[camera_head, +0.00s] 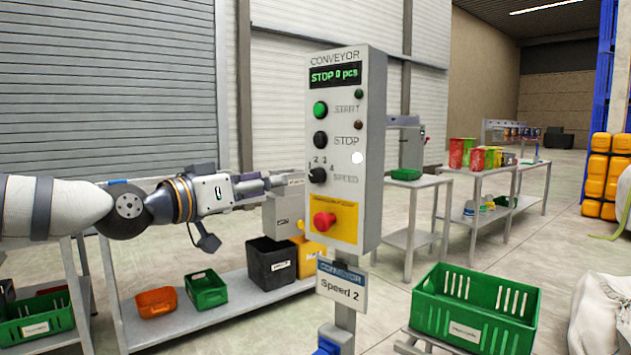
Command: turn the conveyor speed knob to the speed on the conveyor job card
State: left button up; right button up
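The grey conveyor control box (346,130) stands upright on a post. Its display (335,75) reads "STOP 0 pcs". The black speed knob (318,175) sits low on its front, with small numbers above it and "SPEED" beside it; its pointer is too small to read. The conveyor job card (341,286) hangs below the box and reads "Speed 2". My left gripper (292,181) reaches in from the left at about knob height, fingertips pointing at the box's left side. I cannot tell whether it touches the box or how far its fingers are apart. My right gripper is out of view.
On the box front are a green start button (320,109), a black stop button (320,139) and a red emergency button (324,221). A green crate (474,308) stands at the lower right. A shelf with bins (206,290) lies below my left arm.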

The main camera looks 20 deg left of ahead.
aim_at(313, 176)
pick_arm(q)
jog(key=x, duration=0.3)
jog(key=b+x, duration=0.1)
jog(key=x, duration=0.3)
jog(key=f+b+x, duration=0.1)
jog(key=x, duration=0.3)
jog(key=shift+s+d, duration=0.15)
jog(key=shift+d, duration=0.1)
jog(key=shift+w+d+r, duration=0.15)
jog(key=shift+w+r, duration=0.1)
jog(key=shift+w, duration=0.05)
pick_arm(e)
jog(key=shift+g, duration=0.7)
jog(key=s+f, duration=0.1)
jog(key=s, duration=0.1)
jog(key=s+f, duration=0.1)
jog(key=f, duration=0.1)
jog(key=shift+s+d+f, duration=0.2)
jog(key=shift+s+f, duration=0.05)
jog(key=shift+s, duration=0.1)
pick_arm(q)
jog(key=shift+r, duration=0.1)
grip_shut()
